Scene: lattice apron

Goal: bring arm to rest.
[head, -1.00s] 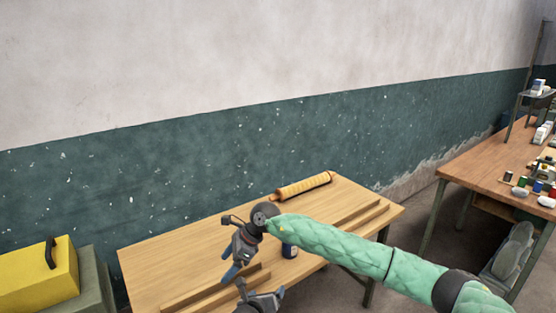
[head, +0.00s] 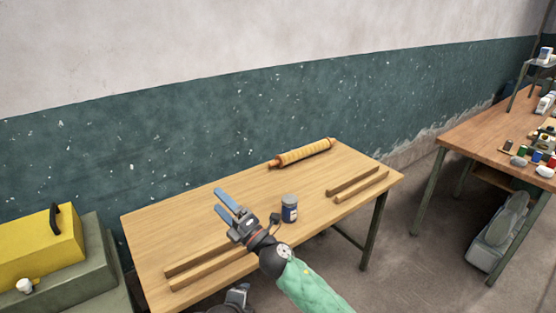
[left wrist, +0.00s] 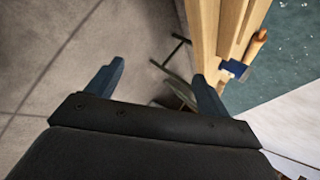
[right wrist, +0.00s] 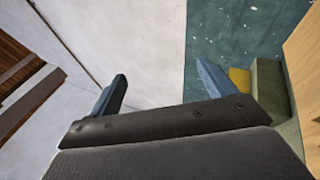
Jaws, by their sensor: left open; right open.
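My right gripper (head: 222,203) is in the middle of the head view, above the wooden table, with its two blue fingers apart and nothing between them. Its green padded arm comes in from the bottom right. In the right wrist view its fingers (right wrist: 161,70) are spread in front of the wall, with nothing held. My left gripper (left wrist: 157,70) shows in the left wrist view with its fingers apart and empty, facing floor and a table edge. In the head view only a dark part near the left gripper shows at the bottom edge, mostly cut off.
A yellow box (head: 40,250) stands left. A cluttered second table (head: 470,138) stands right, with floor between.

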